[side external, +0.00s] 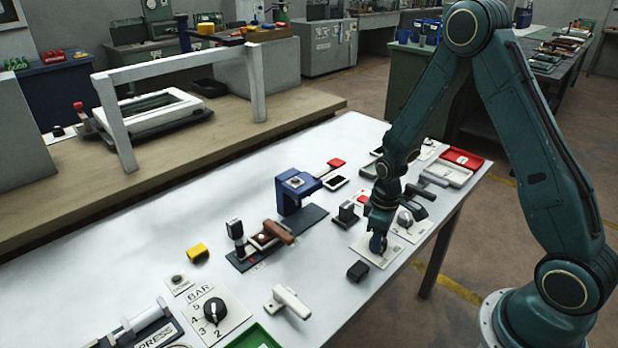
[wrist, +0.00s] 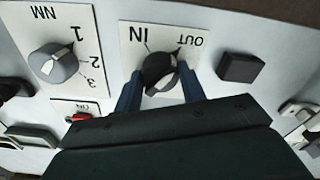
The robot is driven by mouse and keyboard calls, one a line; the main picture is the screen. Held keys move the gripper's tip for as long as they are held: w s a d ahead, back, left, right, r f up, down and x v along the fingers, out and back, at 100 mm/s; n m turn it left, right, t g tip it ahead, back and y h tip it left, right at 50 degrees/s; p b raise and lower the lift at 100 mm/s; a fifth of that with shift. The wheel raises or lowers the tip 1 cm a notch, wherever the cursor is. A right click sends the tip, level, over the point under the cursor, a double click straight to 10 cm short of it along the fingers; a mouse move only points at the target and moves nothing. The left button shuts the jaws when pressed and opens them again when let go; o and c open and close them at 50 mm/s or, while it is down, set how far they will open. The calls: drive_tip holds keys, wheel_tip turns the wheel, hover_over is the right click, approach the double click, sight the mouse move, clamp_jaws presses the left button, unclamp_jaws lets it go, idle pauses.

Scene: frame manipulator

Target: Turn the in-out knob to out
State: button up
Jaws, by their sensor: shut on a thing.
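The in-out knob (wrist: 160,70) is a black knob with a light mark on a white plate (wrist: 133,36) lettered IN and OUT. In the wrist view the lettering is upside down, and the knob's light mark leans to the upper right, toward the OUT side. My gripper (wrist: 162,88) has one blue finger on each side of the knob and is shut on it. In the side external view my gripper (side external: 378,243) points down onto the white plate (side external: 362,249) and hides most of the knob.
A grey knob (wrist: 54,63) on an NM plate is close by at left in the wrist view. A dark block (wrist: 240,67) lies close on the other side. A red switch (wrist: 81,117) sits near the gripper. Several other fixtures, including the BAR knob (side external: 215,309), stand on the white table.

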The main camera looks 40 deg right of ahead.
drive_tip(key=o, duration=1)
drive_tip(key=shift+r, duration=0.15)
wheel_tip(320, 180, up, 14)
drive_tip(key=shift+f, duration=0.2)
idle(0.4)
drive_tip(key=s+a+r+m+t, duration=0.1)
drive_tip(key=s+a+r+t, duration=0.1)
drive_tip(key=s+r, duration=0.3)
drive_tip(key=s+a+r+m+t, duration=0.1)
drive_tip(key=s+a+r, duration=0.2)
drive_tip(key=s+r, duration=0.3)
drive_tip(key=s+a+r+m+t, duration=0.1)
drive_tip(key=s+a+r+t, duration=0.1)
drive_tip(key=s+r, duration=0.3)
drive_tip(key=shift+s+a+r+m+t, duration=0.15)
drive_tip(key=shift+s+a+m, duration=0.1)
drive_tip(key=shift+s, duration=0.2)
drive_tip(key=shift+s+a+r+m+t, duration=0.15)
drive_tip(key=shift+s+a, duration=0.1)
drive_tip(key=shift+s, duration=0.15)
